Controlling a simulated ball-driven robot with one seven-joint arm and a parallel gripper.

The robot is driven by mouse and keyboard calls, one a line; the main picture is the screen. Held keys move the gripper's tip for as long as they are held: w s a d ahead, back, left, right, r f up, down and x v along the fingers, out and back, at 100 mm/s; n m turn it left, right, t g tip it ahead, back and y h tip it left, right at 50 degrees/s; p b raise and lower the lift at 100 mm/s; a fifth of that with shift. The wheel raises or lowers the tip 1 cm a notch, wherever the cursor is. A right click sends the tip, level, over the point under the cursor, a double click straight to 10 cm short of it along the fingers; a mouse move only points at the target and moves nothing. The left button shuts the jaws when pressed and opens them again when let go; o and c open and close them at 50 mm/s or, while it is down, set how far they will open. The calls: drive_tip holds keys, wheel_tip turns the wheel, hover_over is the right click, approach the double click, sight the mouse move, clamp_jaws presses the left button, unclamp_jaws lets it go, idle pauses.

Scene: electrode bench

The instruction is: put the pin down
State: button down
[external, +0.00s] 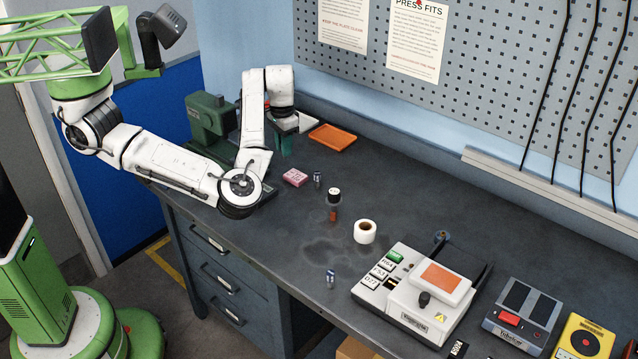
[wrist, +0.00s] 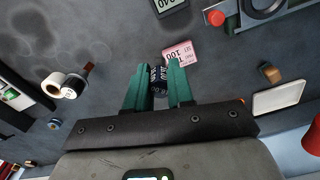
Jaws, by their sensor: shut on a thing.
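My gripper (external: 284,146) is over the back left of the bench, in front of the back wall. A small blue and silver cylinder (external: 318,180) stands on the bench beside a pink box (external: 295,177), and a similar one (external: 331,278) stands near the front edge.
The grey bench top (external: 280,228) is clear at the front left. A dark-capped bottle (external: 333,198) and white tape roll (external: 365,232) stand mid-bench. An orange tray (external: 333,137) lies at the back, a green press (external: 208,125) at left, a white machine (external: 410,320) at right.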

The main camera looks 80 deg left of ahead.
drive_tip(key=w+d+m+p, duration=0.2)
drive_tip(key=d+m+p, duration=0.5)
drive_tip(key=m, duration=0.2)
drive_tip(key=w+a+f+b, duration=0.1)
drive_tip(key=w+f, duration=0.2)
drive_tip(key=w, duration=0.1)
drive_tip(key=w+f+b, duration=0.1)
drive_tip(key=w+f, duration=0.2)
drive_tip(key=w, duration=0.1)
drive_tip(key=w+a+f+b, duration=0.1)
drive_tip(key=w+f+b, duration=0.1)
drive_tip(key=w+f, duration=0.1)
drive_tip(key=shift+w+a, duration=0.35)
drive_tip(key=shift+w, duration=0.5)
drive_tip(key=shift+w+f, duration=0.25)
drive_tip(key=shift+f, duration=0.05)
drive_tip(key=shift+w+f+p, duration=0.1)
drive_tip(key=shift+f+p, duration=0.25)
drive_tip(key=shift+f, duration=1.25)
drive_tip(key=shift+a+f, duration=0.1)
drive_tip(key=shift+f, duration=0.1)
drive_tip(key=c, duration=1)
unclamp_jaws()
